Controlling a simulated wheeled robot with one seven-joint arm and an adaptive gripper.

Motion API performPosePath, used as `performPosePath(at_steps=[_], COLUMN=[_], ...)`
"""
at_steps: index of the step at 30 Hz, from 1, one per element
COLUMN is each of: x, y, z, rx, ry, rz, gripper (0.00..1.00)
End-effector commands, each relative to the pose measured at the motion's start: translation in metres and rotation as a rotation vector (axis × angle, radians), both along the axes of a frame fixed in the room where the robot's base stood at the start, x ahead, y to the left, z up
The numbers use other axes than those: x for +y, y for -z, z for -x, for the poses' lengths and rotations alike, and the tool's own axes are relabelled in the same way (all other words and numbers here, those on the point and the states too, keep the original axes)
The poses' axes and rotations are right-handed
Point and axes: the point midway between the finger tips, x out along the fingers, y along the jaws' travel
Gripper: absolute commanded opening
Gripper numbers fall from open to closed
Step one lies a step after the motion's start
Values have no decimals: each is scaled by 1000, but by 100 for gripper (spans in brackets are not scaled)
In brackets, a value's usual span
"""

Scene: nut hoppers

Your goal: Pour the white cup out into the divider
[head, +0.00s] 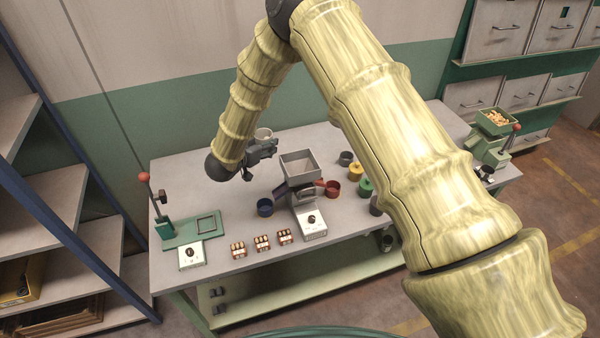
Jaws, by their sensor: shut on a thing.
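The white cup (263,133) shows just behind my gripper (268,147), its rim facing up and looking about upright. My gripper is shut on it; the fingers and wrist hide its lower part. I cannot tell from here what the cup holds. The divider (298,158) is a grey square hopper on a stand, with a chute sloping to each side. It stands right of my gripper and a little nearer the front. The cup is apart from it. A blue cup (265,207) is by the left chute and a red cup (332,188) by the right chute.
A green press with a red-knobbed lever (144,178) stands at the table's left. Several small nut packs (262,243) lie along the front. Yellow (366,187) and dark cups (346,158) stand on the right, partly behind my arm. A green hopper with nuts (495,120) is far right.

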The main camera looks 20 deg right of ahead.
Motion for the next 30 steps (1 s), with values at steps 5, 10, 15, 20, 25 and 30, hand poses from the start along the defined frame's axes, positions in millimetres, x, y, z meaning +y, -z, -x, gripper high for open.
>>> performPosePath(at_steps=[5, 10, 15, 20, 25, 30], x=[-4, -9, -15, -19, -23, -28], y=[-6, -13, -22, -25, -27, -21], z=[1, 4, 8, 11, 14, 17], rx=[-21, -61, -109, -155, -202, -251], ry=[6, 11, 13, 12, 14, 14], rz=[-30, -88, -158, -224, -292, -362], gripper=[25, 25, 25, 25, 25, 25])
